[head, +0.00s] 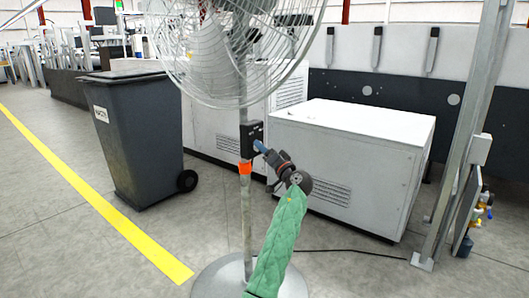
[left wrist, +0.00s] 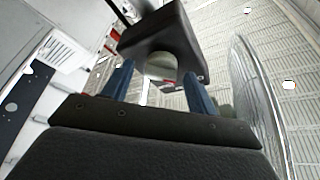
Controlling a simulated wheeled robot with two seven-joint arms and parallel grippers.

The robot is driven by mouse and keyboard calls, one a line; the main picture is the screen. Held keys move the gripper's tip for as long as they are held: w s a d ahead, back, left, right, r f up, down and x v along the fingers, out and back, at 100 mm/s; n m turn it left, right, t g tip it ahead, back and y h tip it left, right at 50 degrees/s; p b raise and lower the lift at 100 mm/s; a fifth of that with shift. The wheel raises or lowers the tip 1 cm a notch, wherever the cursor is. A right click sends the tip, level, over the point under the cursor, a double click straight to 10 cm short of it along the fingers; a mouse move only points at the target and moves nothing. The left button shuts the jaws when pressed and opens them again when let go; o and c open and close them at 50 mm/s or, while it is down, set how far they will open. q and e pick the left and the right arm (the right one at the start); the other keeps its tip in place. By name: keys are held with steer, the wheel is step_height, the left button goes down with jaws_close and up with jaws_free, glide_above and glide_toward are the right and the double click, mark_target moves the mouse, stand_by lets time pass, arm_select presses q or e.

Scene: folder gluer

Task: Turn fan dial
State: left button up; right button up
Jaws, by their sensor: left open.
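The pedestal fan stands in the middle of the head view, with its wire guard (head: 235,50) at the top and a thin grey pole (head: 247,215) below. A small black control box (head: 251,136) is on the pole; it also fills the top middle of the left wrist view (left wrist: 158,32). My left gripper (head: 259,146) is at the box's right side, with its blue fingers pointing at it. In the left wrist view the fingers (left wrist: 158,78) are apart, one on each side of a pale rounded part (left wrist: 161,66), possibly the dial. I cannot tell whether they touch it. My right gripper does not show.
The round fan base (head: 222,278) stands on the floor. A dark wheeled bin (head: 130,135) is at left, a white cabinet (head: 355,128) at right, and a metal post (head: 462,135) farther right. A black cable crosses the floor.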

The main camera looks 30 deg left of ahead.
arm_select(q)
steer(key=shift+d, duration=0.1)
steer(key=v, duration=0.7)
steer(key=shift+d+p, duration=0.25)
steer(key=shift+p, duration=0.1)
steer(key=shift+s+f, duration=0.1)
steer(key=shift+f, duration=0.05)
